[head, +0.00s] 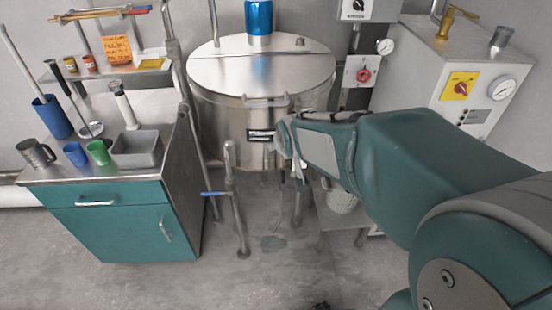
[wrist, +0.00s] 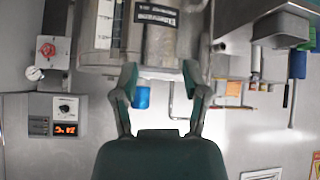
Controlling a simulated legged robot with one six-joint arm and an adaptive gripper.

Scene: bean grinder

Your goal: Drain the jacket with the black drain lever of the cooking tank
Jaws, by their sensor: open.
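The steel cooking tank (head: 232,120) stands at the back centre with a blue motor (head: 259,17) on its lid. In the wrist view the tank (wrist: 160,48) appears upside down, with the blue motor (wrist: 142,98) between my fingers. My gripper (head: 297,168) is in front of the tank's lower right side in the head view. In the wrist view my gripper (wrist: 161,72) is open, its two fingers apart with nothing held. I cannot make out the black drain lever in either view; my gripper and arm cover part of the area under the tank.
A pipe with a blue-handled valve (head: 214,193) stands left of my gripper. A teal cabinet (head: 105,225) with cups is at the left. A boiler-like unit with a gauge (head: 502,89) is at the right. A low stand (head: 338,222) is under my arm. The front-left floor is clear.

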